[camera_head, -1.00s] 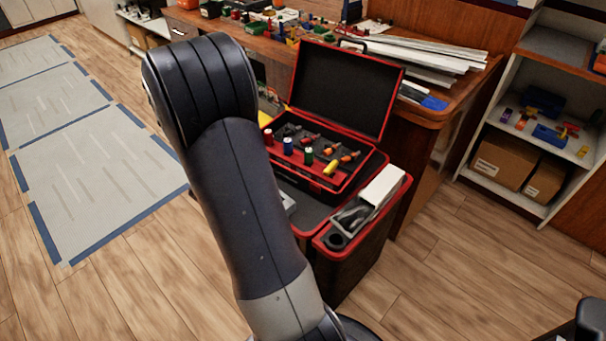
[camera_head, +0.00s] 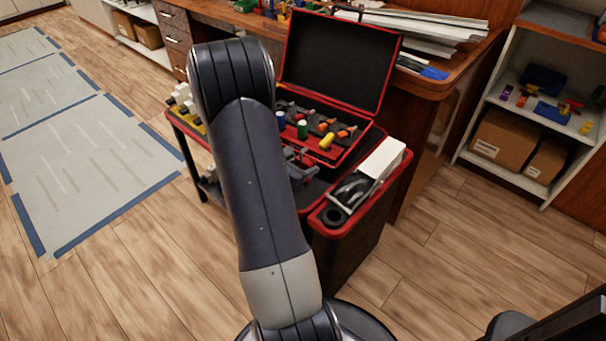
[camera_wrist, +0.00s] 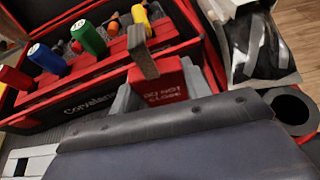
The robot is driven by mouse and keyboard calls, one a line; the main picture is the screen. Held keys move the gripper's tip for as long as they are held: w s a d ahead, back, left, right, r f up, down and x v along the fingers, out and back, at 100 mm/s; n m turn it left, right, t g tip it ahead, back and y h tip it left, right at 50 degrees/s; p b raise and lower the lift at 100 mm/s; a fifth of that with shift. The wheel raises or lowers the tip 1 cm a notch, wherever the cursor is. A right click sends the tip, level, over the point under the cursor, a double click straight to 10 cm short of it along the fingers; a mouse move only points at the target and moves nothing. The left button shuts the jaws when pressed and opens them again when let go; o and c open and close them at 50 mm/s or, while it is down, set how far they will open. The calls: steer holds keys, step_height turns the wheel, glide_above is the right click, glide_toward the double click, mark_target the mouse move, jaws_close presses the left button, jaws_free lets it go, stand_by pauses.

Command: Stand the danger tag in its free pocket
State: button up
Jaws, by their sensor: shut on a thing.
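The danger tag (camera_wrist: 165,85) is a red block with "DO NOT CLOSE" lettering on its face, in the middle of the wrist view. My gripper (camera_wrist: 155,93) is shut on it, with grey fingers at its sides. A grey-brown piece with a red end (camera_wrist: 142,52) rises just beyond the tag; I cannot tell whether it is part of it. The open toolbox (camera_wrist: 95,95), black with red edges, lies just beyond. In the head view my gripper (camera_head: 301,166) is low in front of the toolbox (camera_head: 345,152), partly behind my arm. I cannot make out the free pocket.
Blue (camera_wrist: 89,38), green and yellow handles stand in the toolbox's red strip, close to the tag. A side bin (camera_head: 325,222) with a black ring and a white box stands at the right. The toolbox lid (camera_head: 340,60) stands open behind. A wooden bench lies beyond.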

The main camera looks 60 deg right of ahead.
steer(key=shift+f+b, duration=0.35)
steer(key=shift+f, duration=1.15)
steer(key=shift+f, duration=0.1)
steer(key=shift+f, duration=0.15)
steer(key=o, duration=1)
steer(key=shift+r, duration=0.25)
